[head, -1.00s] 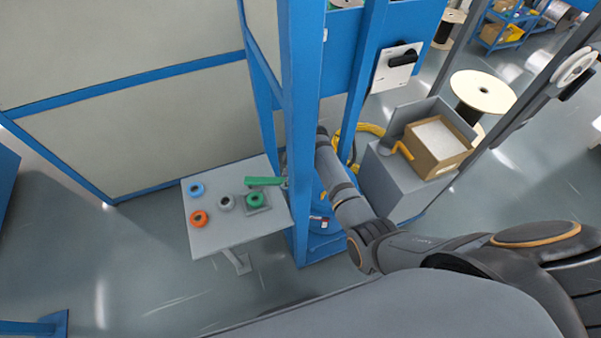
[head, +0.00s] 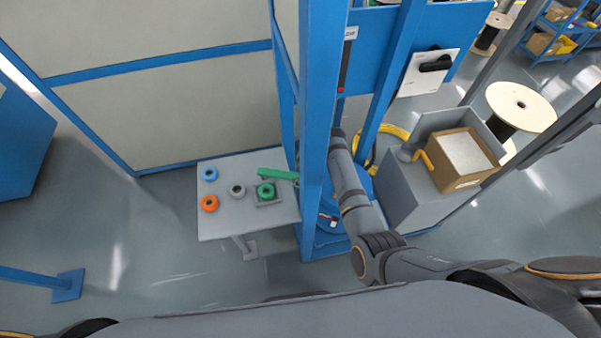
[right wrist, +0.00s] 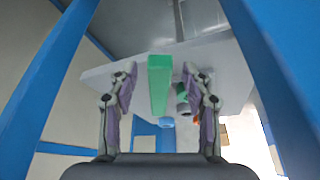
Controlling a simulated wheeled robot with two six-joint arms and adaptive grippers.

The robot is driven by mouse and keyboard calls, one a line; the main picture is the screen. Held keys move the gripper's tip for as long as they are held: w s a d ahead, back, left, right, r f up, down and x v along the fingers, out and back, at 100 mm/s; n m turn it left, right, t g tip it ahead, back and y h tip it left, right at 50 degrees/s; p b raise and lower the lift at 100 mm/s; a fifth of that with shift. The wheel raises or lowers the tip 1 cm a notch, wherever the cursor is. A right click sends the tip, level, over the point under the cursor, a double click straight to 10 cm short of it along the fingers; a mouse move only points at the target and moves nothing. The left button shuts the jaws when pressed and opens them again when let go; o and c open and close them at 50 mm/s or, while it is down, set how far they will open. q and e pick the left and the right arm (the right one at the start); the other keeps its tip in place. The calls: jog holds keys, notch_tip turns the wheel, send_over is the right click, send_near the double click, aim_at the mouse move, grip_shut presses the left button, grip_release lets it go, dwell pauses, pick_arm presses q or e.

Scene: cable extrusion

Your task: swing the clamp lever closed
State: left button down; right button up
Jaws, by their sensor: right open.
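The green clamp lever (head: 277,173) reaches across the right rear of a small grey table, toward the blue post, in the head view. In front of it a green ring (head: 266,190) sits on a grey block. In the right wrist view the lever (right wrist: 159,82) is a long green bar between the spread fingers of my right gripper (right wrist: 160,82), with visible room on both sides; I cannot tell whether either finger touches it. In the head view my right arm runs behind the blue post, which hides the gripper. My left gripper is not in view.
Blue (head: 210,174), orange (head: 210,203) and grey (head: 238,190) rings lie on the table (head: 218,228). The blue post (head: 316,130) stands at the table's right edge, close to my right arm. A cardboard box (head: 464,160) sits on a grey cabinet further right.

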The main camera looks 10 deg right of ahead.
jog(key=v, duration=1.2)
jog(key=shift+c, duration=0.4)
